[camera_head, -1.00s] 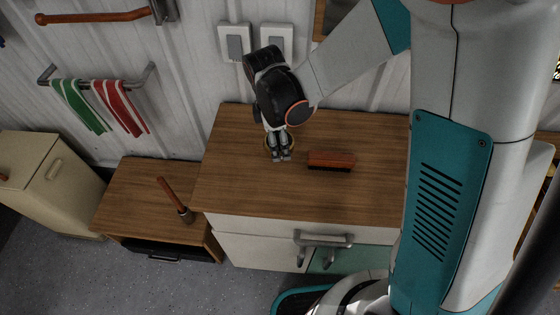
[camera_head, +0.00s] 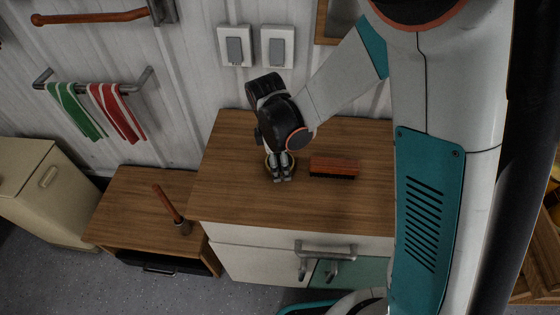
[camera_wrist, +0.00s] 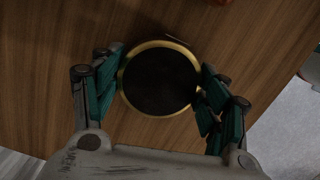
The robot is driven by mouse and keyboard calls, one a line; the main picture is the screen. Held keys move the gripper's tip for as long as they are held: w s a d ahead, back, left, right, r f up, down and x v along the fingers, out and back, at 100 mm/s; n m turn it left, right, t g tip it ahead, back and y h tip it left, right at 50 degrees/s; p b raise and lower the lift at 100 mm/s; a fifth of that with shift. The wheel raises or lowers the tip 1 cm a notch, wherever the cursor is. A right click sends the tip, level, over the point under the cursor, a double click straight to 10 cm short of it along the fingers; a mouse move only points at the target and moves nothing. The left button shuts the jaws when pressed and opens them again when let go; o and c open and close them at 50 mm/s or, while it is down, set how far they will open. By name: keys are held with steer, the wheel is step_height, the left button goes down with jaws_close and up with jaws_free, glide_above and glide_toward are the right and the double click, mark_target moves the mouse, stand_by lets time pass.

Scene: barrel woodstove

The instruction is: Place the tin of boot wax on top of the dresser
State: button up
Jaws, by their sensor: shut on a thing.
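The tin of boot wax (camera_wrist: 158,80) is round and flat, with a dark face and a gold rim. In the wrist view it sits between the two teal fingers of my gripper (camera_wrist: 161,88), which are shut on its sides. In the head view my gripper (camera_head: 281,178) points down over the wooden top of the dresser (camera_head: 240,200), left of its middle. Only a bit of the tin's rim shows there behind the fingers. I cannot tell whether the tin touches the top or is just above it.
A reddish brush (camera_head: 334,168) lies on the dresser close to the right of my gripper. A lower wooden stand (camera_head: 130,205) with a wooden-handled tool (camera_head: 170,207) is at left, beside a cream cabinet (camera_head: 35,195). The dresser's front left is clear.

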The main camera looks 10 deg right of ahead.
steer(key=o, duration=1.2)
steer(key=shift+f, duration=0.15)
steer(key=shift+c, duration=0.2)
step_height(320, 180, up, 12)
steer(key=a+p, duration=0.1)
steer(key=p, duration=0.3)
steer(key=shift+a, duration=0.25)
